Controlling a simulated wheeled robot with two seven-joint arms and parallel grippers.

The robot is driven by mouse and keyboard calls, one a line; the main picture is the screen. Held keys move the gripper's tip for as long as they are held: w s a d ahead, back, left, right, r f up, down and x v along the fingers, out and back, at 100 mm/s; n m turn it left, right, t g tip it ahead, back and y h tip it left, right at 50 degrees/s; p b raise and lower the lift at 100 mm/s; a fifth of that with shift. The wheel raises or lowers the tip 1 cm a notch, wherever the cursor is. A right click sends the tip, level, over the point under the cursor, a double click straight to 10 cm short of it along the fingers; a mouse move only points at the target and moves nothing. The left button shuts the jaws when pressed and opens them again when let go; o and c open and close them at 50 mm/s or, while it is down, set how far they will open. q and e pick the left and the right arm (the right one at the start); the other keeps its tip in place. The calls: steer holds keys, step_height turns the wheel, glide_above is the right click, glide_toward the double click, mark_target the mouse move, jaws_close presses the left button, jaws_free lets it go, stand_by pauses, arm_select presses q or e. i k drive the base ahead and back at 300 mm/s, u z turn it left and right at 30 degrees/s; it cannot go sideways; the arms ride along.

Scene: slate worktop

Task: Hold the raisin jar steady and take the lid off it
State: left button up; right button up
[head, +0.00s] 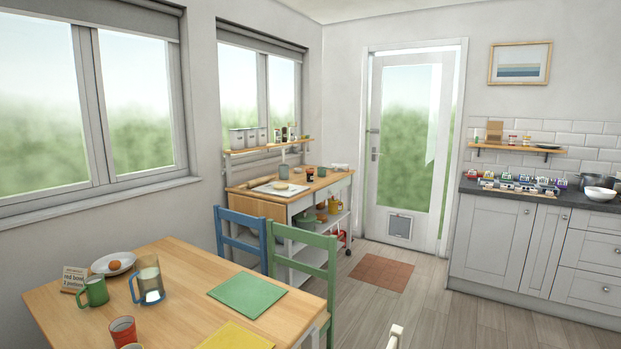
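I cannot pick out the raisin jar or its lid for certain from this distance. The slate worktop (606,206) runs along the right side, over grey cabinets. A row of small items (520,184) stands on it, too small to tell apart. Small jars (512,139) stand on the wooden wall shelf (545,150) above it; their contents cannot be read. Neither of my grippers shows in the head view.
A wooden table (190,268) with cups, a jug (149,280) and mats fills the front left. A green chair (305,262) and a blue chair (240,232) stand behind it. Open floor (420,310) and a brick-coloured mat (382,273) lie between table and cabinets.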

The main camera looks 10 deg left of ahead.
mark_target(309, 177)
steer(key=z, duration=2.15)
steer(key=i, duration=1.75)
steer(key=u, duration=2)
steer(key=i, duration=3.85)
steer(key=u, duration=0.2)
